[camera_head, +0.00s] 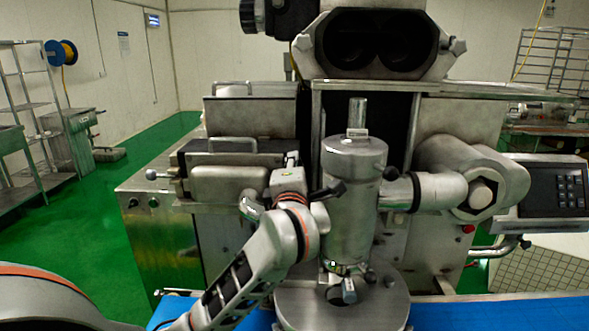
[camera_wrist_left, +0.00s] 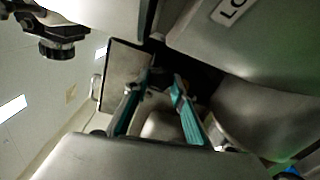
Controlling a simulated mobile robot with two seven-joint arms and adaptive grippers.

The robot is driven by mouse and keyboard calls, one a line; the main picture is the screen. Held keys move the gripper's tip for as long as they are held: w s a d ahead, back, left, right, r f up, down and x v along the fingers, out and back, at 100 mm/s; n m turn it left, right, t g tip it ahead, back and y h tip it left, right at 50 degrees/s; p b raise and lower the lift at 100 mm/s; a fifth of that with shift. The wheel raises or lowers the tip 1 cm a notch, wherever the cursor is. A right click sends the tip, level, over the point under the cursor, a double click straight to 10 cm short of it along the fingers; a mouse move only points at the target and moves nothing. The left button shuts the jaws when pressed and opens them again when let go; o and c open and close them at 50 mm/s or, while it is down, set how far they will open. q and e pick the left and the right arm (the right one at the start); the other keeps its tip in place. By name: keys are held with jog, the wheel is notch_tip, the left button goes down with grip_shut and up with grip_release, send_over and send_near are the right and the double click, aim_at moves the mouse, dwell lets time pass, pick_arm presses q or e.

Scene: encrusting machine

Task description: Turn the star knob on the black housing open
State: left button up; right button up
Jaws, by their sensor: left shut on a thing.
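My left gripper (camera_head: 291,160) is at the right end of the black housing (camera_head: 222,159), left of the upright steel cylinder. In the head view my wrist and the machine parts mostly hide its fingertips. In the left wrist view, the two teal fingers of the left gripper (camera_wrist_left: 164,80) converge and are shut on a small dark part at their tips. It appears to be the star knob, mostly hidden by the fingers. I cannot tell how far it is turned. My right gripper is in neither view.
The steel cylinder (camera_head: 352,205) with a black lever (camera_head: 328,191) stands close to the right of my left wrist. A steel cover (camera_head: 233,185) lies close on the left. The dark twin-hole head (camera_head: 375,42) is above. A blue belt (camera_head: 490,315) runs below.

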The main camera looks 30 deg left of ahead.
pick_arm(q)
jog(key=shift+m, duration=0.3)
jog(key=o, duration=1.1)
jog(key=v, duration=0.7)
jog(key=shift+s+d, duration=0.15)
jog(key=shift+s, duration=0.1)
